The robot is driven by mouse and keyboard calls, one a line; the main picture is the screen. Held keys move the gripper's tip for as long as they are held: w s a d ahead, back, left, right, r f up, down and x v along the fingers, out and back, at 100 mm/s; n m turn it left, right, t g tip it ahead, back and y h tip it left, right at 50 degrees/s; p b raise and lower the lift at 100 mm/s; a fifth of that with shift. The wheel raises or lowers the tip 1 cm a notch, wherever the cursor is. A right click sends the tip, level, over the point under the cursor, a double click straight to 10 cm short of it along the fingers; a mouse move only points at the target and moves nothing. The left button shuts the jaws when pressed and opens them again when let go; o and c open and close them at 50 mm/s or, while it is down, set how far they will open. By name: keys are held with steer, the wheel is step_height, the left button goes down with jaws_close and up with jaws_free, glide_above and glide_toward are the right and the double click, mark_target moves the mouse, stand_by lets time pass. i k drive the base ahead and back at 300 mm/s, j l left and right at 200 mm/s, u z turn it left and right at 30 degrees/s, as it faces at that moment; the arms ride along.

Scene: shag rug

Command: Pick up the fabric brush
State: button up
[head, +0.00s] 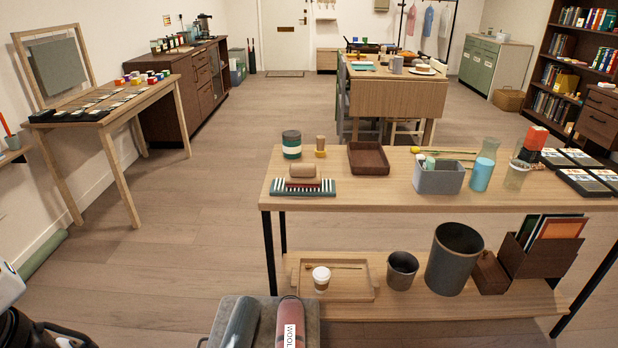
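A wooden-topped block (302,171) with a darker red layer under it lies on a teal-and-white striped cloth or book (321,189) at the left front of the near table. It may be the fabric brush, but it is too small to be sure. My gripper's fingers are not visible. White and black parts at the lower left edge may be my arm.
The near wooden table (365,193) also bears a dark green jar (291,145), a brown tray (368,158), a grey bin (438,178) and bottles. Its lower shelf holds a cup and pots.

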mark_target(299, 175)
steer(key=k+l+u, duration=0.15)
steer(key=l, duration=0.85)
steer(key=i+l+u, duration=0.15)
steer(key=l, duration=0.35)
steer(key=l+u, duration=0.15)
steer(key=l, duration=0.4)
steer(key=i+l+u, duration=0.15)
steer(key=l, duration=0.15)
steer(key=i+l+u, duration=0.1)
steer(key=l, duration=0.2)
steer(key=i+l+u, duration=0.15)
steer(key=l, duration=0.2)
steer(key=i+l+u, duration=0.1)
steer(key=i, duration=0.35)
steer(key=i+l+u, duration=0.15)
steer(key=i, duration=0.3)
steer(key=i+l, duration=0.1)
steer(key=i, duration=0.4)
